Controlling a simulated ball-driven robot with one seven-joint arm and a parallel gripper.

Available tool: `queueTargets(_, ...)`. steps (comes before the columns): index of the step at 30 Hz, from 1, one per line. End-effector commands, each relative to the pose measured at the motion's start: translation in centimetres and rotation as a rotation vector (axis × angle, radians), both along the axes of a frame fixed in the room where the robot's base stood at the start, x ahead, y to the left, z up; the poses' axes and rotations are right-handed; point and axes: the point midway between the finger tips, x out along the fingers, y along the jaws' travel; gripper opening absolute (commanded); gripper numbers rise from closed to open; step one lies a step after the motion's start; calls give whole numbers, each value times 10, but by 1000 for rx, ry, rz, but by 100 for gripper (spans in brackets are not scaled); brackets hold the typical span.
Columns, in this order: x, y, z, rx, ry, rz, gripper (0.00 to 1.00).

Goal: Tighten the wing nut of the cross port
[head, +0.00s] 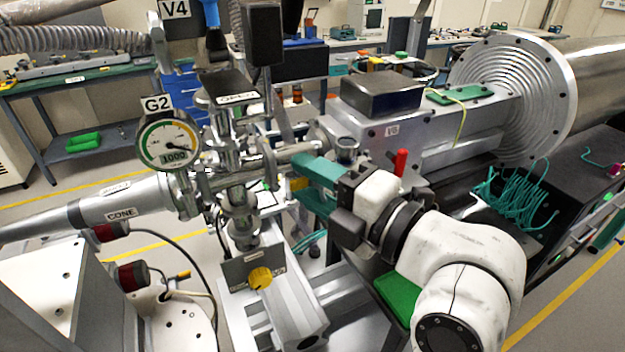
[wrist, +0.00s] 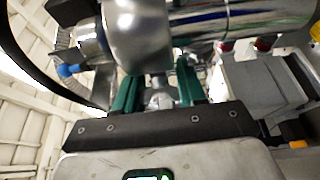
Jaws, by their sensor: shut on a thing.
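The steel cross port (head: 238,185) stands mid-left in the head view, with pipe stubs and clamps around it. My gripper (head: 302,178) reaches it from the right, its teal fingers close to the cross's right side. In the wrist view my gripper (wrist: 157,82) has its two green fingers on either side of a small metal piece, which looks like the wing nut (wrist: 160,99). The fingers are shut on it, beneath a large shiny round fitting (wrist: 137,37). In the head view the wing nut is hidden behind the fingers, and how tight it is cannot be told.
Gauge G2 (head: 168,142) and the cone pipe (head: 120,205) lie left of the cross. A block with a yellow knob (head: 260,278) stands below. The grey housing (head: 440,125) and a red handle (head: 400,162) crowd the arm on the right. Green wires (head: 520,195) lie farther right.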

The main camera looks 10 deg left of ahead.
Motion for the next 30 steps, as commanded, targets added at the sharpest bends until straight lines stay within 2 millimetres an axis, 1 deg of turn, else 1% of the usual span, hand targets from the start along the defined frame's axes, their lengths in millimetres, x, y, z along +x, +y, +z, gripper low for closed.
queueTargets(5,0,0,-3,15,12,-1,10)
queueTargets(12,0,0,-2,105,72,-1,10)
queueTargets(21,0,0,-1,112,81,-1,10)
queueTargets(22,0,0,-1,111,80,-1,42)
queueTargets(27,0,0,0,112,79,-1,58)
queueTargets(30,0,0,0,112,78,0,66)
